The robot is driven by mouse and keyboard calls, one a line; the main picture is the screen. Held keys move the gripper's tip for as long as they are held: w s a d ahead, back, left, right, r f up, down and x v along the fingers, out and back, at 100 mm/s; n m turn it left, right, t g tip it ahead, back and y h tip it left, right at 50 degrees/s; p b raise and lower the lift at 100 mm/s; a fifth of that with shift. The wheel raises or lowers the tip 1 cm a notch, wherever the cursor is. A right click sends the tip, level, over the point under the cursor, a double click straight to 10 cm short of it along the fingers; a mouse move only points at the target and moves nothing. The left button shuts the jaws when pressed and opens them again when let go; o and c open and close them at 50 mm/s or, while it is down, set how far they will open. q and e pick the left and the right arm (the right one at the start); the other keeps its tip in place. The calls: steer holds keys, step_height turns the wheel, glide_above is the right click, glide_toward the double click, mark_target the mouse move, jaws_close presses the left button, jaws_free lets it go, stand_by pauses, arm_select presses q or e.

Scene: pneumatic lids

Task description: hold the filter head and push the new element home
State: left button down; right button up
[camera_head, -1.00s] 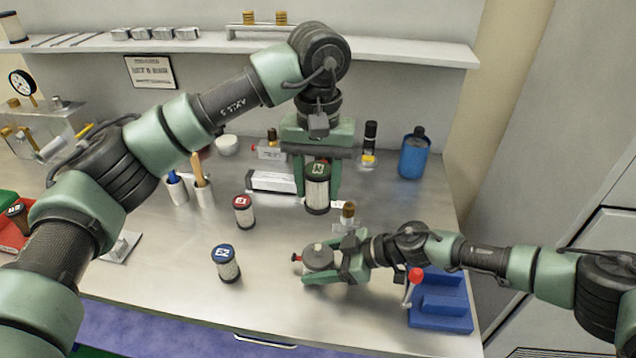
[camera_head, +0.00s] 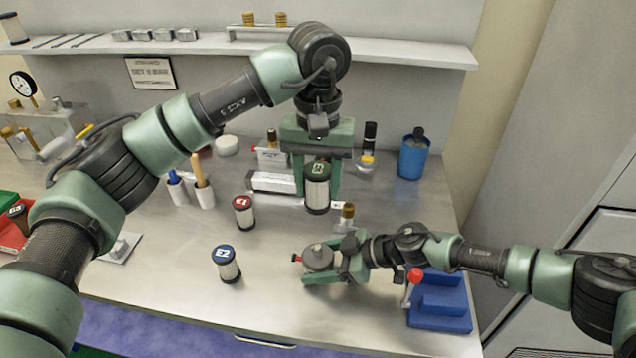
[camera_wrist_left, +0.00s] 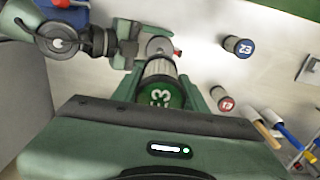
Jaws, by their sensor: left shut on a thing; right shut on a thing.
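My left gripper (camera_head: 318,188) is shut on a filter element with a green cap (camera_head: 319,170), held upright at the back middle of the bench. In the left wrist view the green cap (camera_wrist_left: 162,94) reads E3 and sits between the fingers. My right gripper (camera_head: 337,263) is shut on the filter head (camera_head: 318,257), a round grey metal piece with a red knob on its left side. The head is at the front middle, nearer the bench's front edge than the element.
A red-capped element (camera_head: 243,212) and a blue-capped element (camera_head: 226,264) stand left of the head. A blue vise-like block (camera_head: 441,302) with a red-knobbed lever is at the front right. A blue cup (camera_head: 413,157) stands at the back right. Pen cups (camera_head: 203,194) stand at left.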

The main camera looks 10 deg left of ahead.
arm_select(q)
steer(key=shift+f, duration=0.1)
glide_above(318, 246)
step_height(318, 246, down, 6)
steer(key=r, duration=0.1)
steer(key=shift+f+m, duration=0.3)
steer(key=shift+f, duration=0.1)
steer(key=shift+f, duration=2.8)
steer(key=shift+f, duration=1.9)
steer(key=c, duration=0.7)
jaws_free()
steer(key=shift+d, duration=0.1)
